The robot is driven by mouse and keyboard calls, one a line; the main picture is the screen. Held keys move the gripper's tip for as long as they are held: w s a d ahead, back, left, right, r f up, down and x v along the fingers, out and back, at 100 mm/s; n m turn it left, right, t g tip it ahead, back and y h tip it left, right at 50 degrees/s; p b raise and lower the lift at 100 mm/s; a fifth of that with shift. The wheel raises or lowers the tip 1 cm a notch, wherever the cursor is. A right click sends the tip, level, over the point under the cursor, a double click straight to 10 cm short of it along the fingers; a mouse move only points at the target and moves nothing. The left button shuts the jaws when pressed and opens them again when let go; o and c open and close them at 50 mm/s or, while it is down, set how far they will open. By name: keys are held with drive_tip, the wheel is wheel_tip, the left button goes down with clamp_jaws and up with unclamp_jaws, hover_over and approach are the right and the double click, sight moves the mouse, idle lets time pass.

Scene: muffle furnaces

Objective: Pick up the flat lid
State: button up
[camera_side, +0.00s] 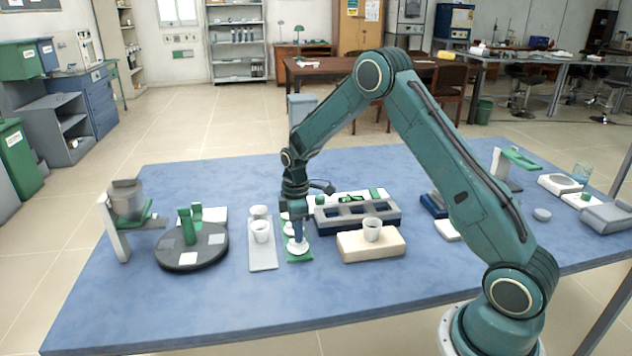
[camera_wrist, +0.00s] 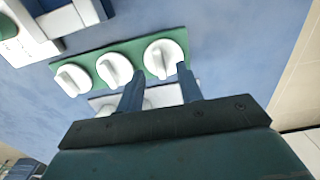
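A green tray (camera_wrist: 90,60) in the wrist view holds a row of three round white lids: one at the left (camera_wrist: 73,79), one in the middle (camera_wrist: 114,68) and one at the right (camera_wrist: 165,57). Each shows a raised white grip; I cannot tell which is the flat one. My gripper (camera_wrist: 161,76) is open, its two blue fingers apart with nothing between them. The fingertips overlap the edges of the middle and right lids in this view; contact is unclear. In the side view my gripper (camera_side: 297,240) points down over the near lid (camera_side: 297,248) on the green tray (camera_side: 299,258).
A pale plate (camera_side: 263,257) with white crucibles (camera_side: 261,232) stands just left of the tray. A cream block (camera_side: 371,247) with a cup (camera_side: 372,229) and a dark rack (camera_side: 357,215) stand to the right. A round dark turntable (camera_side: 192,252) is farther left. The table front is clear.

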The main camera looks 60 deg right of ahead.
drive_tip(key=shift+f, duration=1.35)
clamp_jaws()
